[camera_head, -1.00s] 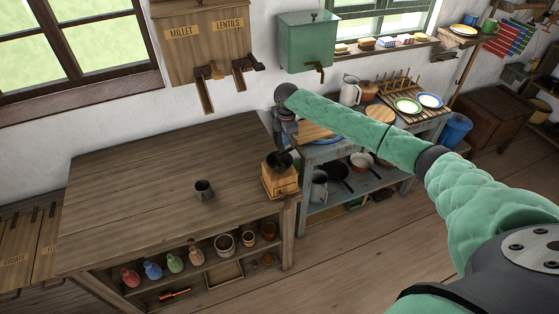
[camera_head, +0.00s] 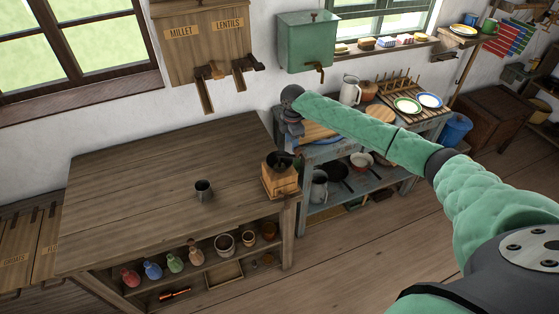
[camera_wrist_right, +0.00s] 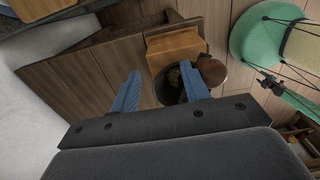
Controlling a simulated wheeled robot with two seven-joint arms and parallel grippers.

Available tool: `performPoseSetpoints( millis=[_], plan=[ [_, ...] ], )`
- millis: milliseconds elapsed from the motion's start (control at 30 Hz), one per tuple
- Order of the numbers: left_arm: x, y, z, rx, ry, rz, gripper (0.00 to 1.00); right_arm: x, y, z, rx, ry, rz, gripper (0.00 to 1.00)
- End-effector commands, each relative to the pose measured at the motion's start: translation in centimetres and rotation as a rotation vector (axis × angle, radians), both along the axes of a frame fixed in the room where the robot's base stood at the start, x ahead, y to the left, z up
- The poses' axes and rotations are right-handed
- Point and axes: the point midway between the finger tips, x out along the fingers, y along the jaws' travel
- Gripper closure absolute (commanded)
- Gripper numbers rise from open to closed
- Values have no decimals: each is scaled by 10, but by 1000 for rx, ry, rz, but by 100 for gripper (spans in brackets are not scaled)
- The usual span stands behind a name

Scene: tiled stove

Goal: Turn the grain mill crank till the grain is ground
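The grain mill (camera_head: 281,181) is a light wooden box with a dark round hopper, standing at the right corner of the wooden table. In the right wrist view its wooden body (camera_wrist_right: 175,47) and dark hopper lie beyond my fingers, with a brown round knob (camera_wrist_right: 211,72) just right of the right fingertip. The crank arm is mostly hidden. My right gripper (camera_wrist_right: 160,84) has its blue fingers apart with nothing held between them. I cannot tell whether a finger touches the knob. My left gripper is not in view.
A blue-grey side table (camera_head: 333,152) with dishes is close behind my right forearm.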

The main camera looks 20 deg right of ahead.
Motion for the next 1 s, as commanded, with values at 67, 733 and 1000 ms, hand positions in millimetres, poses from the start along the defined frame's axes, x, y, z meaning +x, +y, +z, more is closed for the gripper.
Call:
performPoseSetpoints(
  millis=[67,733,1000],
  plan=[
    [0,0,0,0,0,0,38,0,0,0,0,0,0,37],
    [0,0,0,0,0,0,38,0,0,12,-1,0,0,9],
    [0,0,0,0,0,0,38,0,0,34,0,-1,1,9]
  ],
)
